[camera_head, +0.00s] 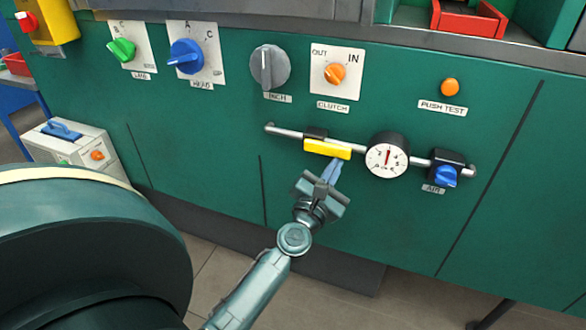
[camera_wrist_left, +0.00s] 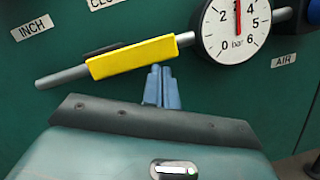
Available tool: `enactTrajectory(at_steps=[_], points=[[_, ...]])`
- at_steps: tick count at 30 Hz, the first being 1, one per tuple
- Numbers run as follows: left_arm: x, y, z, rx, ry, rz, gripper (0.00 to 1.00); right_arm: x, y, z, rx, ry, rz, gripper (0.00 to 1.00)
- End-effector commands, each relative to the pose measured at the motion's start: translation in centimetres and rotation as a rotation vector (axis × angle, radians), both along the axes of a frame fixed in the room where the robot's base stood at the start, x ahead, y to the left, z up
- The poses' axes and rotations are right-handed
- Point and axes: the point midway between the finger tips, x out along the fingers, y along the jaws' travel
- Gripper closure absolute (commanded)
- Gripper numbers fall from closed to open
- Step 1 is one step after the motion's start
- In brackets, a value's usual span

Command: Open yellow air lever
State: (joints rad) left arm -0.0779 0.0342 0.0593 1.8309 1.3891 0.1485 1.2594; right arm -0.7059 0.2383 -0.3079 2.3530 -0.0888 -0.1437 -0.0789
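The yellow air lever (camera_head: 327,149) lies along the metal pipe on the green panel, left of the pressure gauge (camera_head: 387,155). In the left wrist view the lever (camera_wrist_left: 132,57) is fully visible and runs in line with the pipe. My left gripper (camera_head: 331,172) is just below the lever's right part, pointing up at it. Its two blue fingers (camera_wrist_left: 161,86) are together with nothing between them. Their tips are close under the lever's lower edge; I cannot tell whether they touch it. My right gripper is not in view.
A blue AIR knob (camera_head: 445,176) sits right of the gauge. Above are the orange clutch knob (camera_head: 336,74), grey inch knob (camera_head: 269,67), blue head knob (camera_head: 187,56) and orange push-test button (camera_head: 450,87). A pale box (camera_head: 75,150) stands at left. The panel below the pipe is clear.

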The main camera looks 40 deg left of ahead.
Motion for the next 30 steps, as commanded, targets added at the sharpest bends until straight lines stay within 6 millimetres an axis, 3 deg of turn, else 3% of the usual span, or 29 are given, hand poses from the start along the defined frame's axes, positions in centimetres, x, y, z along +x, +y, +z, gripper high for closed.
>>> enactTrajectory(at_steps=[8, 21, 30], points=[[-0.7, -0.3, -0.1, 0.001, -0.002, -0.004, 1.0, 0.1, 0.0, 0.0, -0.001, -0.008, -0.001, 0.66], [-9.4, -1.9, -2.5, 0.001, 0.003, -0.003, 1.0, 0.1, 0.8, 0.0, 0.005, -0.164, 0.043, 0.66], [-12.5, -2.5, -2.8, 0.0, 0.001, -0.001, 1.0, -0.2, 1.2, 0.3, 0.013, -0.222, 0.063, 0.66]])
